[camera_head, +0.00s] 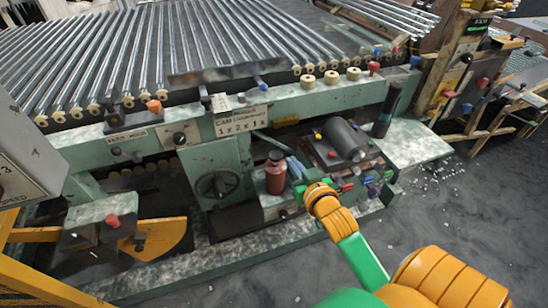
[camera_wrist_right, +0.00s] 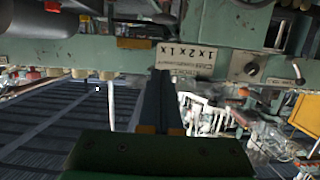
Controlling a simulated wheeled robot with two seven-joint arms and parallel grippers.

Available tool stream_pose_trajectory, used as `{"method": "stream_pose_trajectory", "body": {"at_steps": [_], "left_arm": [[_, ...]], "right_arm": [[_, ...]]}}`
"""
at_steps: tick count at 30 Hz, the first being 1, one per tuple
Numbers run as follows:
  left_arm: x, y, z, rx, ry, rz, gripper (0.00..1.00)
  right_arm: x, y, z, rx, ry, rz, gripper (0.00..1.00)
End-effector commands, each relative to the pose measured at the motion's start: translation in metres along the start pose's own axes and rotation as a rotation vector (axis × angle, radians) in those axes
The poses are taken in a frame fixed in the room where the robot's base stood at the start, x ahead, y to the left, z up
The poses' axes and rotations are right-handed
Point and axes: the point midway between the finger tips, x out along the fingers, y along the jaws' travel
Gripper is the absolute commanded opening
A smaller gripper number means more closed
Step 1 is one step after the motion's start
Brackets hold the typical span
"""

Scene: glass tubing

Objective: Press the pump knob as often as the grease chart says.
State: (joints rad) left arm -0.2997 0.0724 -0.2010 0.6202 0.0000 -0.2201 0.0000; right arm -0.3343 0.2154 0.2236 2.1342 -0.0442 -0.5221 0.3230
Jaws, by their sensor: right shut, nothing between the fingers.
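A white sign (camera_head: 240,121) on the green machine rail reads "1 x 2 x 1 x" under a smaller line that looks like "CAM LUBRICANT". It shows upside down in the right wrist view (camera_wrist_right: 186,53). Several coloured knobs sit around a dark grey cylinder (camera_head: 345,139), among them a red knob (camera_head: 347,187); I cannot tell which is the pump knob. My right gripper (camera_head: 308,190) is low in front of this unit, close to the knobs; contact is unclear. Its dark fingers (camera_wrist_right: 162,95) are together and empty. My left gripper is out of view.
A dark red bottle (camera_head: 275,175) stands just left of my right gripper. A black cylinder (camera_head: 387,110) stands at the right. Glass tubes (camera_head: 190,40) lie in rows above the rail. A handwheel (camera_head: 217,185) is left of the bottle.

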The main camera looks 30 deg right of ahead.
Motion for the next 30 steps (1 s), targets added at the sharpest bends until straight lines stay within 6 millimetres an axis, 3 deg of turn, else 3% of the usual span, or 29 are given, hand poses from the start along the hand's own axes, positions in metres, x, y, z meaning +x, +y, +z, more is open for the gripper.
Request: {"method": "stream_pose_trajectory", "body": {"at_steps": [5,18,24,30], "left_arm": [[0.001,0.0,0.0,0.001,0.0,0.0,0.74],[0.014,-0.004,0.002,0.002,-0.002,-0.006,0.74],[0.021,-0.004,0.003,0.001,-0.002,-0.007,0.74],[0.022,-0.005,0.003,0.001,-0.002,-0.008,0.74]], "right_arm": [[0.011,0.0,0.001,0.0,0.001,-0.001,0.0],[0.104,0.0,0.002,-0.001,0.0,0.001,0.0],[0.109,0.0,0.034,0.0,-0.003,0.0,0.0],[0.11,-0.001,0.04,0.0,-0.002,-0.001,0.0]]}}
